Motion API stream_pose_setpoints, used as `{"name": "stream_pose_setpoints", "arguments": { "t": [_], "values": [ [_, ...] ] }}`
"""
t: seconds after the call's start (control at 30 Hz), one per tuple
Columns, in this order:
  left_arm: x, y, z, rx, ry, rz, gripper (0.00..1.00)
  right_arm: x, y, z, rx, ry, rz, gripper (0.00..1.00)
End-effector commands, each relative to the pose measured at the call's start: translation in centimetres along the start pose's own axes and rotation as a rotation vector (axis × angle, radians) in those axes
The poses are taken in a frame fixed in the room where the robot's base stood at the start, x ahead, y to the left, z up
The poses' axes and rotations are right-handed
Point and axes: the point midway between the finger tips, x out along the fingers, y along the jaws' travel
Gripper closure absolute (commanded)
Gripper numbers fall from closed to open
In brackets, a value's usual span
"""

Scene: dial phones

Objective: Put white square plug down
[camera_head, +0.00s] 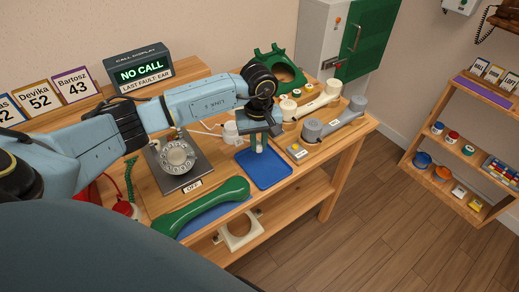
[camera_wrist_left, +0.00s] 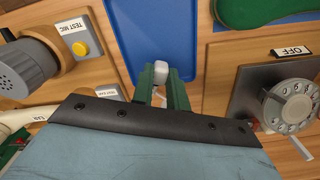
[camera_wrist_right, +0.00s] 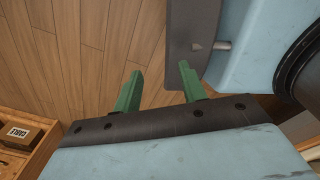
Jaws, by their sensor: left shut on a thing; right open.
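My left gripper (camera_head: 259,143) is shut on the white square plug (camera_wrist_left: 161,68). The plug shows between the green fingertips in the left wrist view, against the blue tray (camera_wrist_left: 150,30). In the head view the gripper points down over the upper part of the blue tray (camera_head: 272,178). I cannot tell whether the plug touches the tray. My right gripper (camera_wrist_right: 158,85) is open and empty, with bare wooden floor behind it in the right wrist view.
Left of the tray stands the dial phone (camera_head: 177,157), with a green handset (camera_head: 205,203) in front. Grey (camera_head: 335,118) and cream (camera_head: 318,100) handsets lie to the right, near a TEST MIC button (camera_wrist_left: 80,48). A shelf (camera_head: 455,160) stands far right.

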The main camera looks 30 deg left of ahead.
Motion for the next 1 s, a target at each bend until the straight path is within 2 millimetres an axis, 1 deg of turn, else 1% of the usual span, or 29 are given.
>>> {"name": "stream_pose_setpoints", "arguments": {
  "t": [0.1,0.2,0.33,0.63,0.67,0.8,1.0],
  "values": [
    [1.7,0.0,0.1,0.000,-0.003,-0.003,1.00,0.2,0.5,-1.4,-0.002,0.022,0.006,0.59],
    [3.1,0.0,0.1,0.000,-0.003,-0.002,1.00,0.3,0.8,-2.4,-0.003,0.040,0.010,0.59],
    [3.3,0.0,0.0,0.001,0.000,0.000,1.00,0.3,1.1,-2.8,-0.004,0.048,0.014,0.59],
    [3.6,0.0,0.0,0.002,0.000,-0.001,1.00,0.7,1.2,-2.1,-0.005,0.036,0.016,0.59],
    [3.6,0.0,0.0,0.002,0.000,-0.001,0.82,0.7,1.3,-2.0,-0.005,0.034,0.017,0.59],
    [3.5,0.0,0.0,0.002,0.000,-0.001,0.64,0.6,1.2,-1.3,-0.005,0.023,0.016,0.59],
    [3.5,0.0,0.0,0.002,0.000,-0.001,0.63,0.6,1.2,-0.9,-0.005,0.017,0.015,0.59]
  ]
}}
